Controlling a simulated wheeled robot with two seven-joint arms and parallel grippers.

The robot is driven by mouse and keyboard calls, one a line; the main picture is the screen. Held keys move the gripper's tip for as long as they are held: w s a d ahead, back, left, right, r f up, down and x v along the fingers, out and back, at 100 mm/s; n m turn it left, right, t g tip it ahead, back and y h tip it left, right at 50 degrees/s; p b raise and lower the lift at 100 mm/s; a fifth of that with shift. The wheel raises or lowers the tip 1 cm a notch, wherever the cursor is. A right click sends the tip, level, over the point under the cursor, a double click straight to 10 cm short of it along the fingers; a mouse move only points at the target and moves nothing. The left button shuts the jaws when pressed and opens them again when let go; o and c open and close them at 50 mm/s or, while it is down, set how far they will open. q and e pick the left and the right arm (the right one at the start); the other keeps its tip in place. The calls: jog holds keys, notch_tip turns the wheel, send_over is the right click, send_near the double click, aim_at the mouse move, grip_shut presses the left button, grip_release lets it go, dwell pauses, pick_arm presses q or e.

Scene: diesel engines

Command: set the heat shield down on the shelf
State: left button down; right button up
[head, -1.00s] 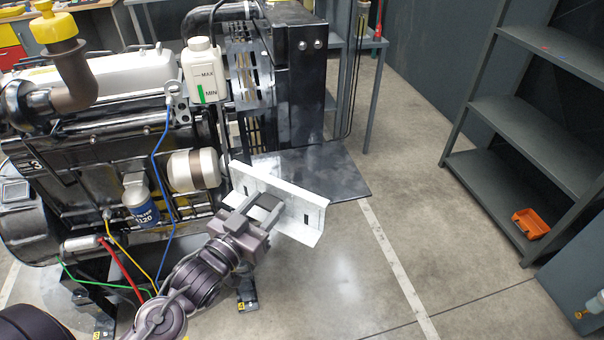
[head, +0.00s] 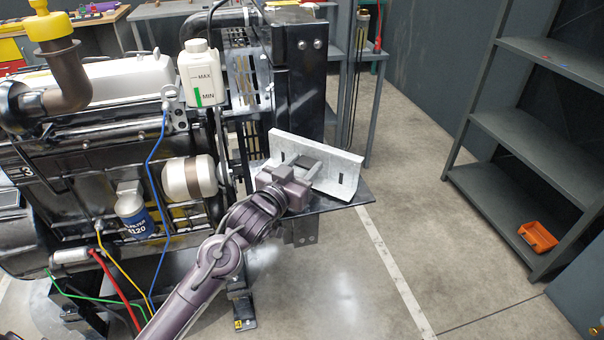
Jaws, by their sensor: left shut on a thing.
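The heat shield (head: 338,157) is a pale grey, bent sheet-metal piece with dark slots. My left gripper (head: 304,171) is shut on it near its left half and holds it tilted, over the dark flat plate (head: 322,202) that juts out as a shelf beside the engine. The shield hides most of this plate. Whether its lower edge touches the plate or hovers just above it, I cannot tell. My right gripper is not in view.
The engine (head: 80,160) with its hoses and coloured cables fills the left. A black upright housing (head: 300,80) stands behind the plate. A grey shelf rack (head: 545,130) stands at the right, with an orange bin (head: 538,236) on its bottom level. The floor between is clear.

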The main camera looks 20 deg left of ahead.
pick_arm(q)
jog(key=shift+f, duration=0.35)
jog(key=shift+s+r, duration=0.2)
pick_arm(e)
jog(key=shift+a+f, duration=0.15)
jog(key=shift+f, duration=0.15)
pick_arm(q)
jog(key=shift+f, duration=0.15)
jog(key=c, duration=1.1)
grip_release()
jog(key=shift+f, duration=0.1)
jog(key=o, duration=0.4)
jog(key=shift+c, duration=0.2)
jog(key=s, duration=0.3)
jog(key=s+a+b, duration=0.1)
jog(key=s, duration=0.3)
jog(key=s+a, duration=0.1)
jog(key=s, duration=0.2)
jog(key=shift+s, duration=0.2)
jog(key=shift+s+a+r, duration=0.15)
jog(key=shift+s+r, duration=0.05)
jog(key=shift+s, duration=0.5)
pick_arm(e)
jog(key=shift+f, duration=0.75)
